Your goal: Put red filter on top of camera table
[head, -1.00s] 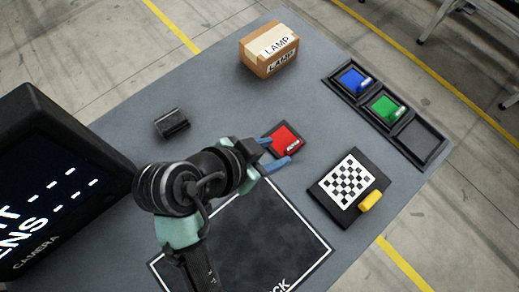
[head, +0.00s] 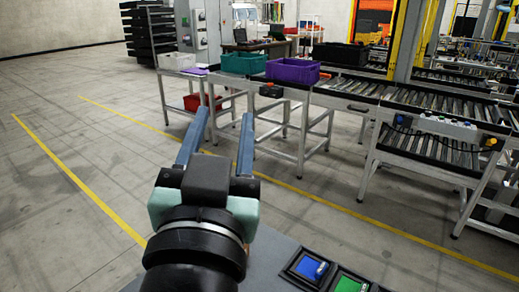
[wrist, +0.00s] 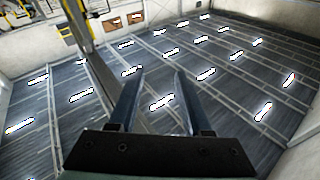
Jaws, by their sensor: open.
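My gripper (head: 225,114) is raised in front of the head camera, its two blue fingers apart with nothing between them. In the wrist view my gripper (wrist: 157,76) also shows empty and open, pointing up at the ceiling lights. The red filter is in neither current view. The camera table is not identifiable in these views. Only a corner of the grey work table (head: 277,252) shows at the bottom of the head view. On it, a blue filter (head: 312,267) and a green filter (head: 348,285) sit in a black holder, partly cut off by the frame.
A roller conveyor (head: 440,148) runs at the right. Open floor with yellow lines lies at the left.

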